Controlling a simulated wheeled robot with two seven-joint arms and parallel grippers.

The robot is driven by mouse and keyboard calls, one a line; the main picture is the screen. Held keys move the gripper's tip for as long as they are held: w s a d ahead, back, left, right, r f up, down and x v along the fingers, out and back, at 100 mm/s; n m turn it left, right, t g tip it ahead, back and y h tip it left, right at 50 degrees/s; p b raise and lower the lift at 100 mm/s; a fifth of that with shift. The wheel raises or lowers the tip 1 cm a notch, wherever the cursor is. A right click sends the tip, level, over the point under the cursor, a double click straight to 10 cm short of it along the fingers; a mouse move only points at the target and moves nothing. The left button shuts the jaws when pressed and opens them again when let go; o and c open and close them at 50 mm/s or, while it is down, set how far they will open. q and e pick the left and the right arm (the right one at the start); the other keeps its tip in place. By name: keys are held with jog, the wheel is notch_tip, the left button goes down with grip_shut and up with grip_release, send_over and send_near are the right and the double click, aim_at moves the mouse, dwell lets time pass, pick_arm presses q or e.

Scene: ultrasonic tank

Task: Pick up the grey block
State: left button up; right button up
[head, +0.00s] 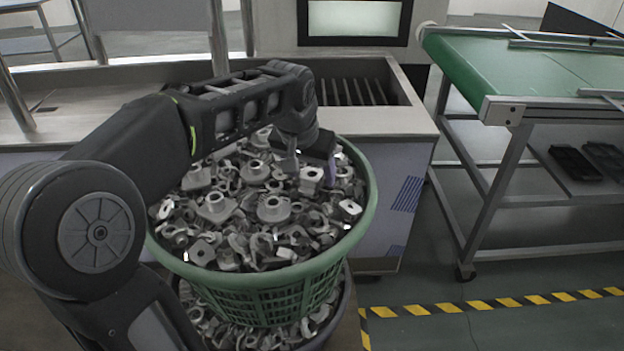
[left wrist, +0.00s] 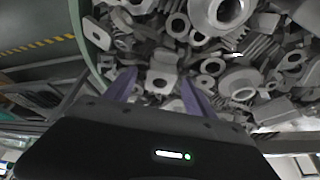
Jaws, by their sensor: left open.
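A green basket (head: 368,205) is heaped with grey metal parts (head: 235,215): rings, flanged pieces and blocks with holes. My left gripper (head: 315,168) is over the right back part of the heap, pointing down. Its purple fingers (left wrist: 160,88) are open in the left wrist view. A grey block with a round hole (left wrist: 161,77) lies between and just beyond the fingertips; I cannot tell whether they touch it. In the head view a squarish grey block (head: 311,175) lies beside the gripper; I cannot tell whether it is the same piece. My right gripper is not in view.
The basket stands on a dark lower container (head: 345,300) holding more grey parts. A metal tank (head: 405,115) with a slatted opening is behind it. A green conveyor table (head: 530,65) stands at right. The floor between has yellow-black tape (head: 480,305).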

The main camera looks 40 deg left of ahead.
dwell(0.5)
pick_arm(q)
grip_shut()
dwell(0.5)
